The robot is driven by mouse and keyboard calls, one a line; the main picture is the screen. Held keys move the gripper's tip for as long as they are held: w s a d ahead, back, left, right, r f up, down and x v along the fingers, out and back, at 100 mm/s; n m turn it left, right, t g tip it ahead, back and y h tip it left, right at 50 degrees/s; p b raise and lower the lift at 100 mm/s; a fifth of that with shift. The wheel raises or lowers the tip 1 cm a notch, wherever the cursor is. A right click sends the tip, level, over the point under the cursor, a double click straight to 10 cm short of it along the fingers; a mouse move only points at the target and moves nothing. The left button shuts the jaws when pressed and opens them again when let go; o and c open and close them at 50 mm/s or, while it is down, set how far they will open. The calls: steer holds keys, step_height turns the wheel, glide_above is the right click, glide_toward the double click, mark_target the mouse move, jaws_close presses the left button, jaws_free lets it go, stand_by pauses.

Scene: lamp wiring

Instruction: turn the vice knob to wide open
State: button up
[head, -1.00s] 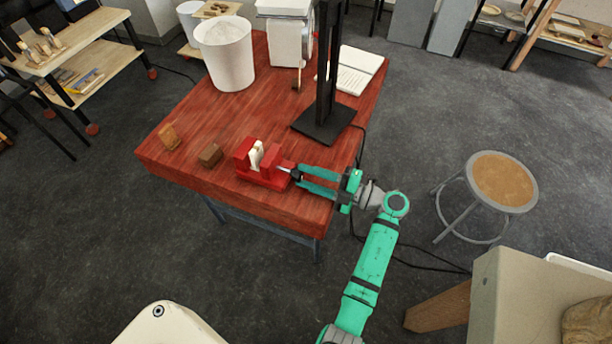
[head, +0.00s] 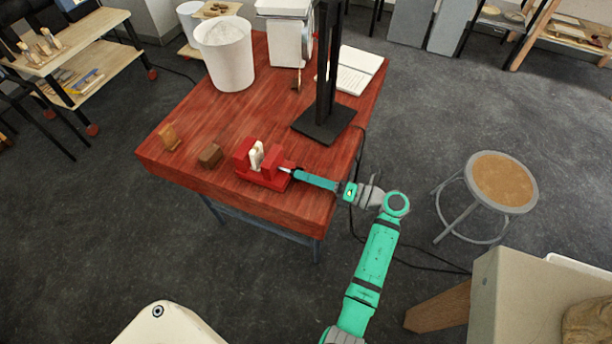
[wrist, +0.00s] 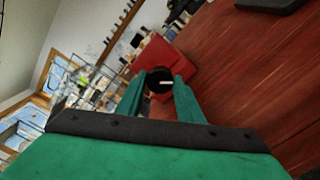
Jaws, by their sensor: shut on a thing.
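A red vice (head: 262,165) stands near the front edge of the red wooden table, with a pale piece (head: 257,155) upright between its jaws. My gripper (head: 293,172) reaches in from the right, at the vice's right end. In the wrist view the dark round vice knob (wrist: 159,81), with a light mark on its face, sits between the two green fingertips, which are shut on it. The red vice body (wrist: 162,55) shows behind it. In the head view the fingers hide most of the knob.
Two small brown blocks, one (head: 209,155) beside the vice and one (head: 170,138) farther left, lie on the table (head: 230,120). A black post on a square base (head: 324,124) stands behind my gripper. A white bucket (head: 226,58) and an open book (head: 357,72) are farther back.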

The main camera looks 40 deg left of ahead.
steer(key=n, duration=0.3)
steer(key=shift+s+n, duration=0.2)
steer(key=shift+n, duration=0.2)
steer(key=n, duration=0.3)
steer(key=shift+n, duration=0.3)
steer(key=n, duration=0.3)
steer(key=shift+n, duration=0.3)
steer(key=n, duration=0.3)
steer(key=shift+s+n, duration=0.1)
steer(key=shift+n, duration=0.2)
steer(key=n, duration=1.2)
steer(key=shift+s+f+n, duration=0.1)
steer(key=shift+n, duration=0.3)
